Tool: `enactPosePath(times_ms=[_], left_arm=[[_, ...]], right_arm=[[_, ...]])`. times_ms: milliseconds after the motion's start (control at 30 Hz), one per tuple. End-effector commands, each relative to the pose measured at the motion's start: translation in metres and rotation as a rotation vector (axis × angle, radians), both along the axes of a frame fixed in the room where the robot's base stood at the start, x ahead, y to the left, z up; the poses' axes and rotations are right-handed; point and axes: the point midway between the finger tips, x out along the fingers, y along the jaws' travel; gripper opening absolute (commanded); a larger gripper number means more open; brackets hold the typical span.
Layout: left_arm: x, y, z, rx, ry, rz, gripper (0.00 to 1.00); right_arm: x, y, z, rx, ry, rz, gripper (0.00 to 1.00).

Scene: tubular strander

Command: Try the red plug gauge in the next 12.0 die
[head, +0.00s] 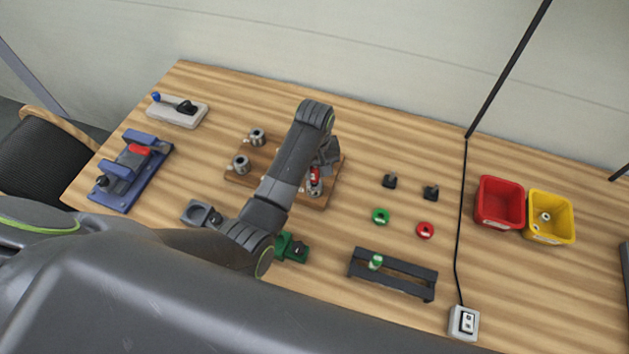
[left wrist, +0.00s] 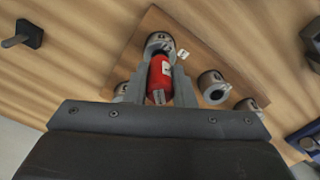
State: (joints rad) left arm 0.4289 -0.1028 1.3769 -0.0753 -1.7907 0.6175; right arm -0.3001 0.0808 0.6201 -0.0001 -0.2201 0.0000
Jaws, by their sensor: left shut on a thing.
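My left gripper (head: 318,178) is shut on the red plug gauge (head: 315,174) over the right part of the wooden board (head: 235,178). In the left wrist view the red gauge (left wrist: 160,80) lies between the two fingers (left wrist: 160,88), its far end at a steel die (left wrist: 159,40). I cannot tell whether its tip is inside that die or just above it. Two steel dies (head: 257,137) (head: 240,163) stand on the board's left part; more dies (left wrist: 213,86) show in the left wrist view. My arm hides part of the board. My right gripper is not in view.
A black rack (head: 405,281) holds a green gauge (head: 376,262). Green (head: 380,216) and red (head: 425,230) rings and two black pieces lie mid-table. Red (head: 500,203) and yellow (head: 550,217) bins stand right; the yellow holds a die. A blue fixture (head: 125,180) stands left.

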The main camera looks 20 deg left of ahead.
Motion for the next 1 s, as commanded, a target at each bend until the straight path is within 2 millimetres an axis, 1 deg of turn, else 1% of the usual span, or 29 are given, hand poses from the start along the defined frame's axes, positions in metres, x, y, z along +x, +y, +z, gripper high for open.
enactPosePath(times_ms=[1000], left_arm=[[0.000, 0.000, 0.051, 0.000, -0.001, 0.000, 0.00]], right_arm=[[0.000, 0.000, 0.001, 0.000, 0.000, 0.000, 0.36]])
